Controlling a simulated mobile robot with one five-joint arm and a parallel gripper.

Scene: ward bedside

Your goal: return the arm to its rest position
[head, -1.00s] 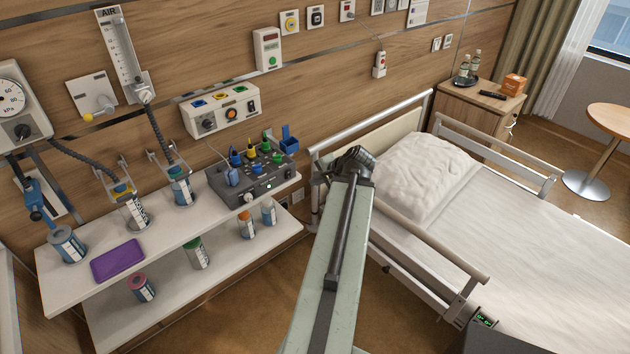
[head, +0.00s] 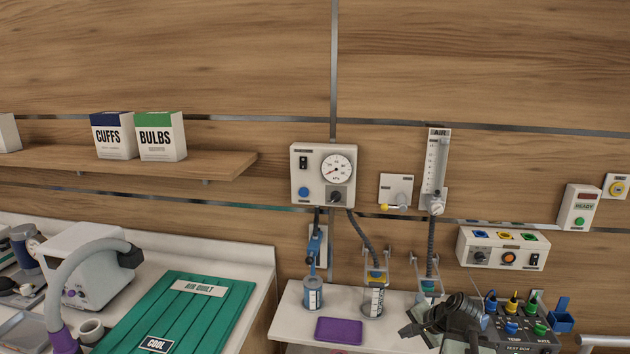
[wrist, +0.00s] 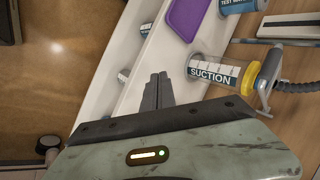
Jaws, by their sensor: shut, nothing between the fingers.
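My gripper (wrist: 155,92) shows in the wrist view with its two dark fingers together and nothing between them. The fingers lie in front of the white shelf (wrist: 176,58), to the left of the clear suction jar (wrist: 214,71) in the picture. Jar and fingers look apart. In the head view the dark end of my arm is at the lower right, in front of the test box (head: 520,342).
A purple pad (head: 339,330) lies on the shelf by a blue-labelled jar (head: 313,294) and the suction jar (head: 373,302). Hoses rise to the wall gauge (head: 323,174) and air flowmeter (head: 434,170). A counter at left holds a green air quilt (head: 180,318). Open floor (wrist: 60,60) shows at left in the wrist view.

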